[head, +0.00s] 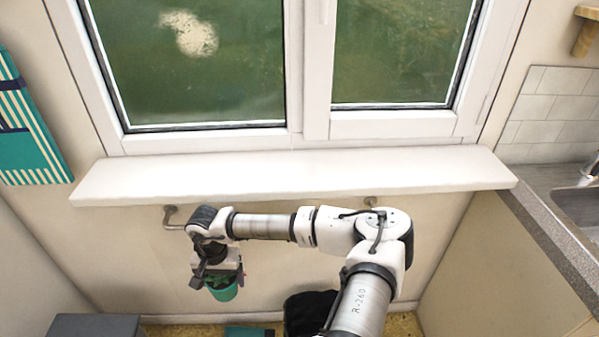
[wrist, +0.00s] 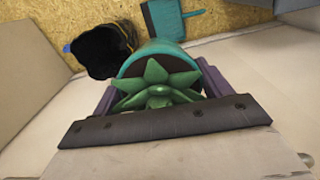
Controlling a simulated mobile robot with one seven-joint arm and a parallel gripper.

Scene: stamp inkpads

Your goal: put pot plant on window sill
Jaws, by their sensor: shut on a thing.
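The pot plant has a green-teal pot (head: 225,292) with dark soil and a green star-shaped leafy plant (wrist: 158,84). My gripper (head: 220,274) is shut on the pot, with a purple-grey finger on each side of it in the wrist view (wrist: 158,92). In the head view the pot hangs below the gripper, slightly tilted, with its base free in the air. The white window sill (head: 300,176) runs along under the window, above and behind the gripper. Its visible top is bare. Part of the plant is hidden by the gripper in the head view.
A grey-topped counter with a sink (head: 560,215) stands at the right. A dark bin or bag (wrist: 98,50) and a teal dustpan-like item (wrist: 172,18) are on the floor. A dark grey box (head: 95,326) is at lower left. Brackets (head: 172,216) stick out beneath the sill.

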